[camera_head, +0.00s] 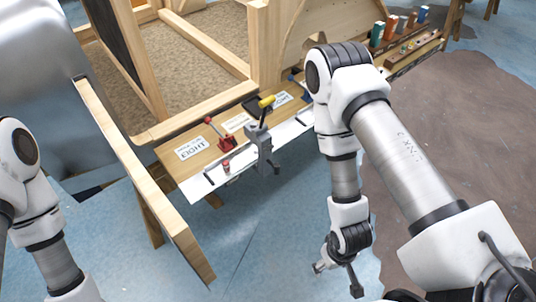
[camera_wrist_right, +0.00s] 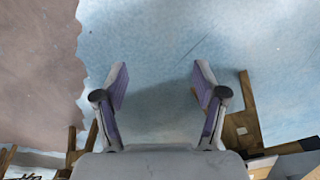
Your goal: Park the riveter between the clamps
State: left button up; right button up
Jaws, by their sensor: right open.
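On the wooden shelf (camera_head: 178,158) in the head view stand a red clamp (camera_head: 219,136) at the left and a blue clamp (camera_head: 300,86) at the right, partly hidden by my right arm. Between them is a yellow handle (camera_head: 266,102). A grey metal body (camera_head: 262,148) stands below it at the shelf's front edge; I take them for the riveter, but cannot tell whether they are one piece. My right gripper (camera_head: 338,279) is open and empty, in front of the shelf and well apart from it. Its spread fingers (camera_wrist_right: 160,78) show over blue floor in the right wrist view. My left gripper is out of frame.
A printed card (camera_head: 193,148) lies beside the red clamp. A long wooden beam (camera_head: 140,175) juts forward at the left. A rack of coloured items (camera_head: 405,42) stands at the back right. Blue floor (camera_head: 255,240) is clear in front of the shelf.

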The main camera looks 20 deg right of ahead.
dwell(0.3)
jog(key=shift+w, duration=0.2)
jog(key=c, duration=0.5)
jog(key=n+t+y+b, duration=0.2)
jog(key=t+y+b, duration=0.1)
jog(key=t+b, duration=1.55)
send_near(278, 170)
jog(key=a+r+g+b, duration=0.1)
jog(key=g+b, duration=0.3)
jog(key=w+t+b, duration=0.1)
jog(key=b, duration=0.2)
jog(key=w+t+b, duration=0.1)
jog(key=b, duration=0.3)
jog(key=w+t+b, duration=0.1)
jog(key=w+b, duration=0.1)
jog(key=b, duration=0.1)
jog(key=shift+d+f+b, duration=0.15)
jog(key=shift+f+b, duration=0.25)
jog(key=w, duration=0.4)
jog(key=w+a, duration=0.1)
jog(key=w, duration=0.2)
jog(key=shift+b, duration=0.3)
grip_shut()
